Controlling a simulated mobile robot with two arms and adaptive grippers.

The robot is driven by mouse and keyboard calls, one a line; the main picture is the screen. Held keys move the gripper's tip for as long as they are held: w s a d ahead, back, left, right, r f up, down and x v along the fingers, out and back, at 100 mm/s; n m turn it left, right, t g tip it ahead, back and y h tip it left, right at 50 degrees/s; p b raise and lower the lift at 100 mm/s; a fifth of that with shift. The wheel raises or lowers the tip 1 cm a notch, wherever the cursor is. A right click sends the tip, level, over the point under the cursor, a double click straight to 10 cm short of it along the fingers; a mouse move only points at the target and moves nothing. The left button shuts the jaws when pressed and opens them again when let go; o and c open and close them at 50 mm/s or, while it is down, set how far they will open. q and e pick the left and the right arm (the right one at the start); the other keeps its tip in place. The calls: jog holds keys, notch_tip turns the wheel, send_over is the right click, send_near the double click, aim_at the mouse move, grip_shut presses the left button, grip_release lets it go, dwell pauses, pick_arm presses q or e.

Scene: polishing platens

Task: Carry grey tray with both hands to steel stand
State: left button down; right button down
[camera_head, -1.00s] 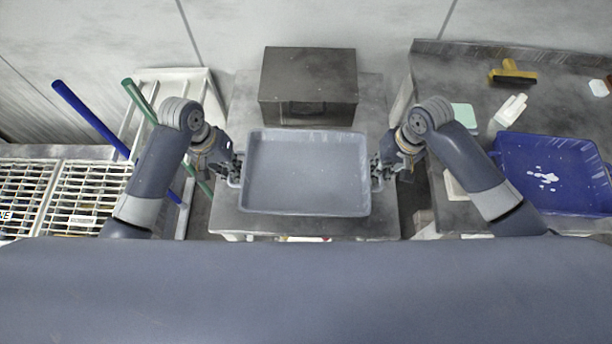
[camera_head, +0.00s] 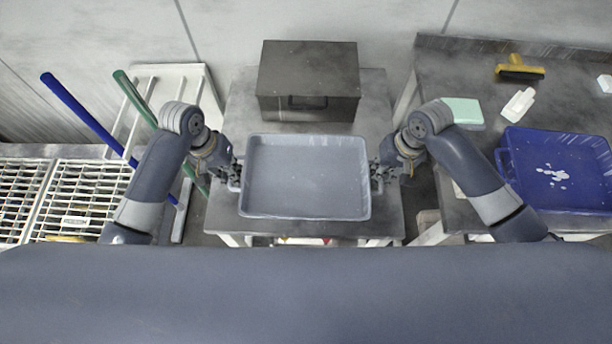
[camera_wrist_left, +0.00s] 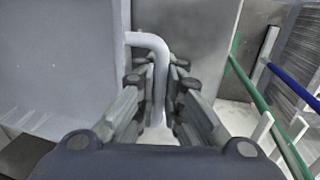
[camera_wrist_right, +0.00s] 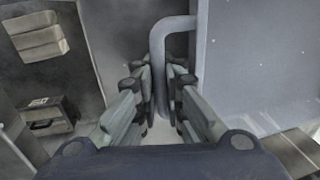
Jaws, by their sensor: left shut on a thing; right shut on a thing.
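The grey tray (camera_head: 305,178) is empty and looks level in the head view, in front of the dark metal box. It overlaps the steel stand (camera_head: 372,112); I cannot tell whether it touches the top. My left gripper (camera_head: 236,174) is at the tray's left side, shut on its bar handle (camera_wrist_left: 160,75). My right gripper (camera_head: 378,173) is at the right side, shut on the other handle (camera_wrist_right: 158,70). The tray's wall shows beside each handle in the wrist views.
A dark metal box (camera_head: 308,78) stands on the back of the stand. On the right, a bench (camera_head: 455,75) holds a blue tray (camera_head: 515,160), a yellow-handled brush (camera_head: 520,70), a white bottle (camera_head: 518,104) and a green block (camera_head: 462,112). White racks and blue and green poles stand left.

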pick_arm(q)
jog(key=shift+a+f+b, duration=0.35)
jog(key=shift+f+b, duration=0.1)
jog(key=shift+f, duration=0.2)
pick_arm(e)
jog(key=shift+d+f, duration=0.3)
jog(key=shift+f, duration=0.4)
pick_arm(q)
jog(key=c, duration=1.9)
grip_release()
jog(key=shift+r, duration=0.15)
pick_arm(e)
jog(key=c, duration=1.8)
grip_release()
jog(key=shift+r, duration=0.15)
jog(key=shift+c, duration=0.2)
pick_arm(q)
jog(key=shift+o, duration=1)
pick_arm(e)
jog(key=shift+o, duration=0.8)
pick_arm(q)
jog(key=shift+d, duration=0.15)
pick_arm(e)
jog(key=shift+a, duration=0.15)
pick_arm(q)
jog(key=shift+d, duration=0.1)
